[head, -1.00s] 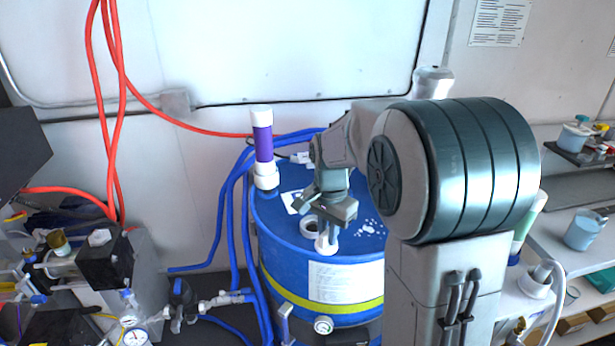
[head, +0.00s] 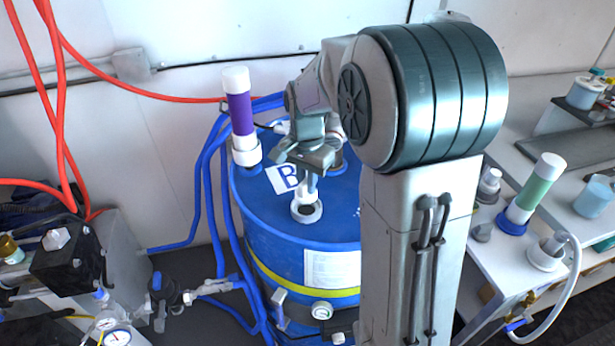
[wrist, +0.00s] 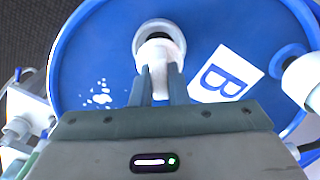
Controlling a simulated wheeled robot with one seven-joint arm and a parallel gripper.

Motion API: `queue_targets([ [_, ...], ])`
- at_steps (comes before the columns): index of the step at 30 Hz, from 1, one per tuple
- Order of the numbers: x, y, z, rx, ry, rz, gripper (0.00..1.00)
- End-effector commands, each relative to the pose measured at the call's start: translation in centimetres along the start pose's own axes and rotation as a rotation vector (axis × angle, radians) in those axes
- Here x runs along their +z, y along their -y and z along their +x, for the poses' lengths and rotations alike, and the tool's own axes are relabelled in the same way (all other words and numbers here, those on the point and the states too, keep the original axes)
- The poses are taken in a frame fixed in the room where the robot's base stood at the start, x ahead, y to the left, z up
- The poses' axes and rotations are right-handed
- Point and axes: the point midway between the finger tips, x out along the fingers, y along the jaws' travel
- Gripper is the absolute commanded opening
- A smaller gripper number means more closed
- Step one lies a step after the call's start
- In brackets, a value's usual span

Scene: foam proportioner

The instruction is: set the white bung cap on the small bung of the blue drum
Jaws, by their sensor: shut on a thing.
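The blue drum (head: 265,225) stands upright in the middle of the head view. My gripper (head: 310,180) is above its lid, pointing down, shut on the white bung cap (head: 307,194). The cap is over or just at a white-rimmed bung (head: 306,214) near the drum's front edge. In the wrist view my gripper (wrist: 160,85) has both fingers around the cap (wrist: 159,55). The cap covers the near part of the bung ring (wrist: 150,27), and a dark opening shows beyond it. I cannot tell whether they touch.
A purple tube with white ends (head: 240,115) stands on the lid left of my gripper. A "B" label (head: 284,178) lies beside it. Blue hoses (head: 203,190) run down the drum's left. A bench (head: 530,275) with a green tube (head: 532,190) is at right.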

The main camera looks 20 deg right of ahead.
Motion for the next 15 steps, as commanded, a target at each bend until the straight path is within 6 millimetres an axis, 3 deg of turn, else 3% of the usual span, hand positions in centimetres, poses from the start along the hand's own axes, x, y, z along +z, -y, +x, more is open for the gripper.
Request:
queue_targets([
  [6,-0.1,-0.1,2.6,0.000,0.000,0.003,0.00],
  [15,-0.2,-0.1,3.1,0.000,0.000,0.004,0.00],
])
